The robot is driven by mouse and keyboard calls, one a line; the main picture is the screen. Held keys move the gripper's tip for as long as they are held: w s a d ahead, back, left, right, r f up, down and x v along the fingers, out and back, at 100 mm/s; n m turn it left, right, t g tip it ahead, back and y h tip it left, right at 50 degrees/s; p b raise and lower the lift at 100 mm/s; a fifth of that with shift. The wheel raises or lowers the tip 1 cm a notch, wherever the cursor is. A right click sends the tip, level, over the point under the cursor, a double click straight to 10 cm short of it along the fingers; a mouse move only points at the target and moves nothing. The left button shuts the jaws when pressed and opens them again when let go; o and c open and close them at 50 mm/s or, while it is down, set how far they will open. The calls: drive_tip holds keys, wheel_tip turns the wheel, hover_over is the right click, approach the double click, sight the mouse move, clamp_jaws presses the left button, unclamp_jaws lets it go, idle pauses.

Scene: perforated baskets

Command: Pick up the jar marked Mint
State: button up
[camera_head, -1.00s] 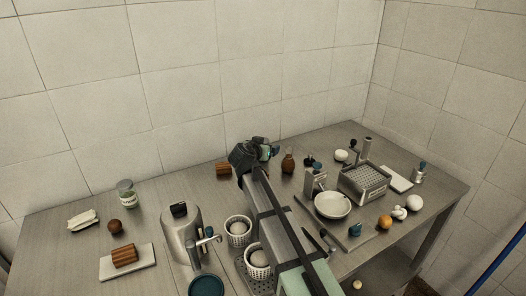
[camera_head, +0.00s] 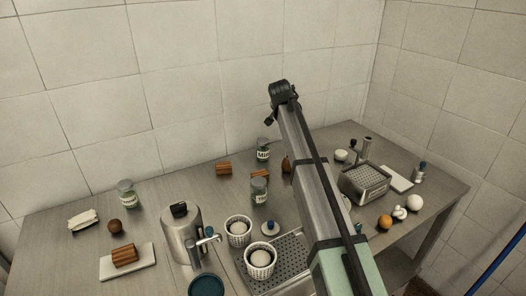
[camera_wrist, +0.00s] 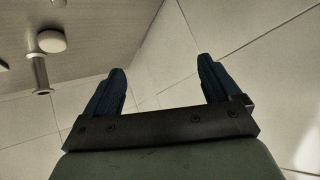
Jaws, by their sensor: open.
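The jar marked with a label that starts "Mi" (camera_head: 263,155) stands upright near the back middle of the table, by the wall. A second labelled jar (camera_head: 260,191) stands in front of it, and a third labelled jar (camera_head: 126,197) stands at the left. The labels of these two are too small to read surely. My gripper (camera_head: 270,121) is raised above and slightly right of the "Mi" jar, apart from it, in front of the wall. In the wrist view my gripper (camera_wrist: 162,80) has its two blue fingers wide apart with nothing between them. No jar marked Mint is recognisable there.
White perforated baskets (camera_head: 239,241), a metal jug (camera_head: 181,240) and a perforated tray (camera_head: 290,270) stand in front. A metal basket (camera_head: 364,189) is at the right. My arm hides part of the middle right.

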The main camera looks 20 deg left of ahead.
drive_tip(key=s+a+f+n+g+y, duration=0.1)
drive_tip(key=a+f+n+g+y, duration=0.1)
drive_tip(key=a+n+g, duration=0.15)
drive_tip(key=n+g+y, duration=0.1)
drive_tip(key=n+g, duration=0.2)
drive_tip(key=n, duration=0.5)
approach(262, 141)
drive_tip(key=x, duration=0.9)
drive_tip(key=shift+t, duration=0.25)
drive_tip(key=shift+d+x, duration=0.15)
drive_tip(key=shift+x, duration=1.15)
drive_tip(key=shift+d+x, duration=0.2)
drive_tip(key=shift+x, duration=1.1)
drive_tip(key=shift+w, duration=0.1)
drive_tip(key=shift+c, duration=0.4)
drive_tip(key=c, duration=1.2)
